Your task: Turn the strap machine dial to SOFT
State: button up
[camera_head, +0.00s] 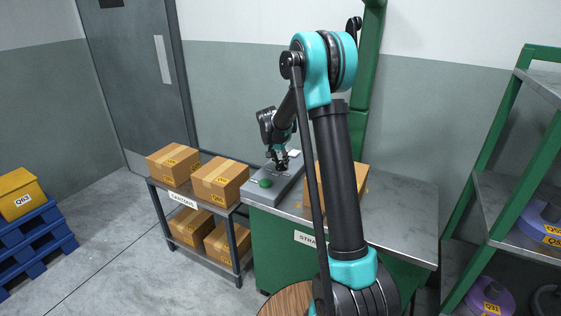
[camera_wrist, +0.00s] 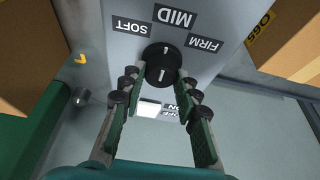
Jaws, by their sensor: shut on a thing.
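The black round dial (camera_wrist: 166,52) is on the grey control box (camera_wrist: 215,18), under the labels SOFT (camera_wrist: 132,27), MID (camera_wrist: 175,17) and FIRM (camera_wrist: 205,43). Its white mark lines up roughly with MID. My gripper (camera_wrist: 162,72) has its two fingers on either side of the dial's near part, shut on it. In the head view my gripper (camera_head: 281,165) reaches down onto the grey control box (camera_head: 288,187) on the strap machine table; the dial is mostly hidden there by the gripper.
A green button (camera_head: 265,183) sits on the box's near end. A carton (camera_head: 357,180) stands right of the box. A cart (camera_head: 240,210) with several cartons stands left. The table's right side (camera_head: 400,215) is clear.

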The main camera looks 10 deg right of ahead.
jog(key=n, duration=0.2)
jog(key=n+y, duration=0.1)
jog(key=n, duration=0.1)
jog(key=shift+d+t+y, duration=0.15)
jog(key=shift+t+y, duration=0.15)
jog(key=shift+d+n+y, duration=0.1)
jog(key=shift+n+y, duration=0.7)
jog(key=shift+n, duration=1.7)
jog(key=o, duration=1.2)
jog(key=shift+c, duration=0.2)
jog(key=v, duration=1.2)
jog(key=shift+s, duration=0.15)
jog(key=shift+d+f, duration=0.1)
